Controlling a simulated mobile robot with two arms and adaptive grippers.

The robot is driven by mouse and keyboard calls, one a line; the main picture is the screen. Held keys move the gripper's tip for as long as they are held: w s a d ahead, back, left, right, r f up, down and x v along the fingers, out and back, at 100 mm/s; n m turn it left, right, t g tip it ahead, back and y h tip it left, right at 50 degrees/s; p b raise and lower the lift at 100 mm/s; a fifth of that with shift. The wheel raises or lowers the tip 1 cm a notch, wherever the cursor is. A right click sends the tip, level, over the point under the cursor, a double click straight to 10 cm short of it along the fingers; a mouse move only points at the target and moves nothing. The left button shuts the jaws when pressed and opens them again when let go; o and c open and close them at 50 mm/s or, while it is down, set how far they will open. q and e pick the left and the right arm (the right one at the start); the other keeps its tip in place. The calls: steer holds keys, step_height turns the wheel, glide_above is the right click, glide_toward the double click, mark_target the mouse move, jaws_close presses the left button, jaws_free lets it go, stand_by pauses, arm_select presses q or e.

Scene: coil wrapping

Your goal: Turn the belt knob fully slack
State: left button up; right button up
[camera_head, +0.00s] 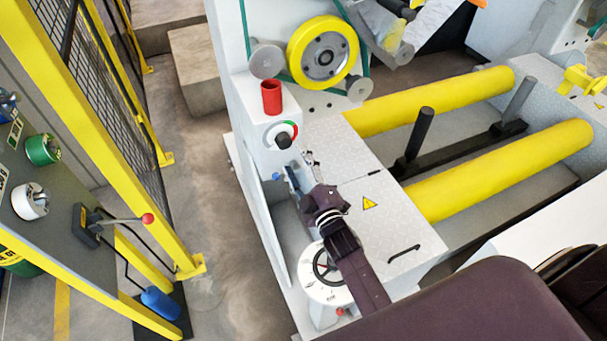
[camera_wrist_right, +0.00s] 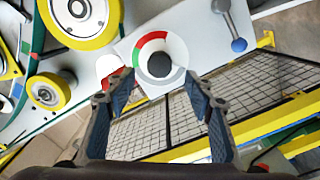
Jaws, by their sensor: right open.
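The belt knob (camera_head: 283,141) is a dark round knob on a white dial with a red and green band. It sits on the light machine housing, below the red cup. In the right wrist view the knob (camera_wrist_right: 159,65) is near the top centre, and its dial band shows red and green. My right gripper (camera_head: 298,172) is open just below the knob in the head view. In the wrist view its two fingertips (camera_wrist_right: 160,79) are spread to either side of the knob, with no visible contact. I cannot make out a pointer mark. My left gripper is not in view.
A red cup (camera_head: 271,97) stands on the housing beside the dial. A lever with a blue ball end (camera_wrist_right: 239,45) is close to the dial. A yellow pulley wheel (camera_head: 323,53) with a green belt is above. A yellow fence (camera_head: 135,130) stands left.

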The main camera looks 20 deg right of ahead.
steer(key=s, duration=0.4)
steer(key=shift+s, duration=0.4)
